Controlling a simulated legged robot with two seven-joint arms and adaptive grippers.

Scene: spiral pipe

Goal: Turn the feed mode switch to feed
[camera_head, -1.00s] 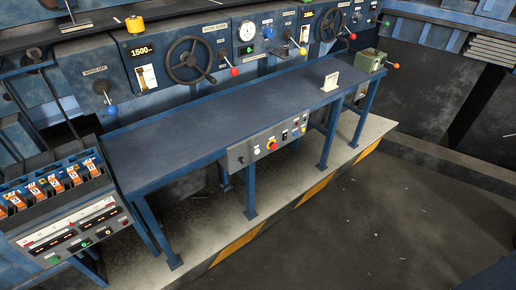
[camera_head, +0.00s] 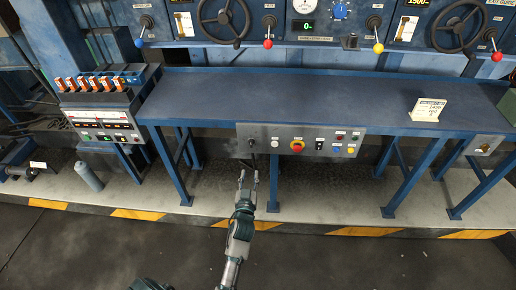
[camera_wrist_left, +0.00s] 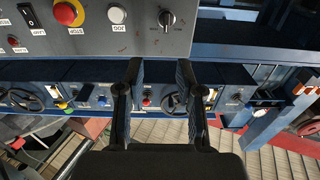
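The grey control panel (camera_head: 325,141) hangs on the front edge of the blue table. At its left end in the head view is a small dark rotary switch (camera_head: 251,142), which I take as the feed mode switch. In the left wrist view it is a black knob (camera_wrist_left: 166,19) with a light mark, beside a white JOG button (camera_wrist_left: 117,14). Its setting label is not readable. My left gripper (camera_head: 248,176) points up at the panel from just below the switch, apart from it. Its fingers (camera_wrist_left: 157,75) are spread with nothing between them. My right gripper is out of view.
A red stop button (camera_head: 297,146) and several small buttons sit right of the switch. The blue tabletop (camera_head: 300,95) lies above the panel, with a white sign (camera_head: 428,109) on it. A control box (camera_head: 105,120) stands left. Table legs flank the open space below.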

